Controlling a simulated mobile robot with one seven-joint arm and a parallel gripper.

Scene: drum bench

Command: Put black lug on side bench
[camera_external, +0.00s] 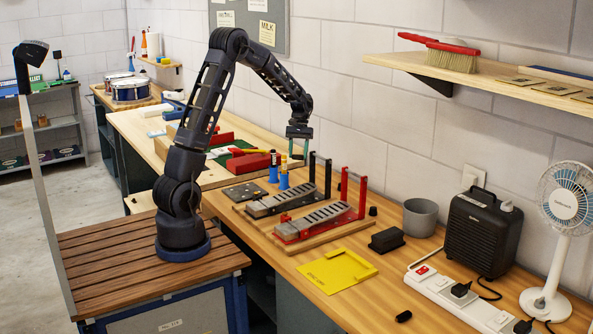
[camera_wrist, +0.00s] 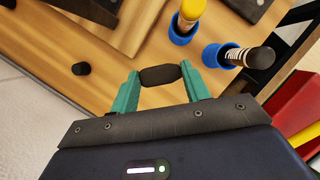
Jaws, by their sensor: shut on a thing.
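My gripper (camera_external: 299,150) is raised above the workbench, near its back edge by the wall. In the wrist view, its two green fingers (camera_wrist: 161,92) are shut on a small dark cylindrical black lug (camera_wrist: 160,75). The lug lies crosswise between the fingertips; I cannot make it out in the outside view. Another black lug (camera_wrist: 82,68) stands on the wood in the wrist view. One more black lug (camera_external: 404,316) lies near the workbench's front edge. I cannot tell for sure which surface is the side bench; a wooden bench (camera_external: 100,96) with drums stands at the back left.
Below my gripper are two markers in blue cups (camera_wrist: 218,56). Black and red racks (camera_external: 322,222) with tall posts stand to the right. A yellow tray (camera_external: 337,271), grey cup (camera_external: 420,217) and black heater (camera_external: 482,235) are further right.

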